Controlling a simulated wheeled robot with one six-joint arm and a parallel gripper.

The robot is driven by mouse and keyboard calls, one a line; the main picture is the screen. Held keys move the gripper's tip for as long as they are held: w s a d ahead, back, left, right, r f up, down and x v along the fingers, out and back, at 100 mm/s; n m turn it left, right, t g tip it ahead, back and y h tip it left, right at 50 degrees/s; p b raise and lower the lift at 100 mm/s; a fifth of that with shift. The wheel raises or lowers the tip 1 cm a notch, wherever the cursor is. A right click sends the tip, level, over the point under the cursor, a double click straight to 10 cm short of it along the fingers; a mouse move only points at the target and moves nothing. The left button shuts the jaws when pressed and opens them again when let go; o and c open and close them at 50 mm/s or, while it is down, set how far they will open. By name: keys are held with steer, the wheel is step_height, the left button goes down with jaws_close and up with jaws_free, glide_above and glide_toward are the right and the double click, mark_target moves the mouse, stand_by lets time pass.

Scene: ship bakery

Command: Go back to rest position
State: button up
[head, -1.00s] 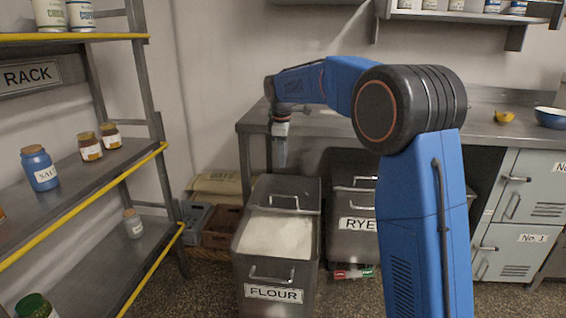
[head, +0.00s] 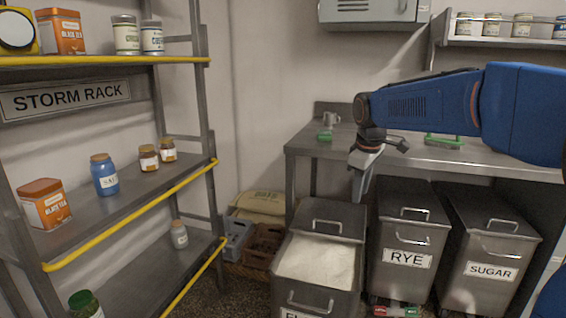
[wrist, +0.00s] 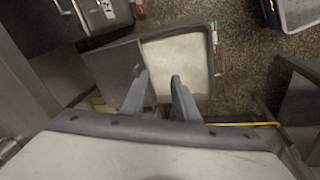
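My gripper (head: 360,190) hangs pointing down beside the front of the steel worktop (head: 470,160), above the back right of the open flour bin (head: 318,262). In the wrist view my gripper (wrist: 160,78) shows two grey fingers standing apart with nothing between them, so it is open and empty. The flour bin, filled with white flour, lies below and beyond the fingers in that view. My blue arm reaches in from the right of the head view.
Lidded rye (head: 405,259) and sugar (head: 487,271) bins stand to the right, under the worktop. A storm rack (head: 120,185) with yellow rails, jars and tins is on the left. Crates (head: 262,246) and a sack (head: 255,205) sit behind the flour bin. A mug (head: 331,119) stands on the worktop.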

steer(key=s+d+f+m, duration=0.1)
steer(key=s+d+m, duration=0.15)
steer(key=s, duration=0.75)
steer(key=s+d+f+m, duration=0.1)
steer(key=s+d+m, duration=0.15)
steer(key=s, duration=0.65)
steer(key=s+f+m+t, duration=0.1)
steer(key=s+f+m, duration=0.1)
steer(key=s+f, duration=0.3)
steer(key=s+d+f+m, duration=0.1)
steer(key=s+f+m, duration=0.2)
steer(key=s, duration=0.8)
step_height(320, 180, down, 2)
steer(key=shift+s+f+t, duration=0.1)
steer(key=shift+s+t, duration=0.1)
steer(key=shift+t, duration=0.2)
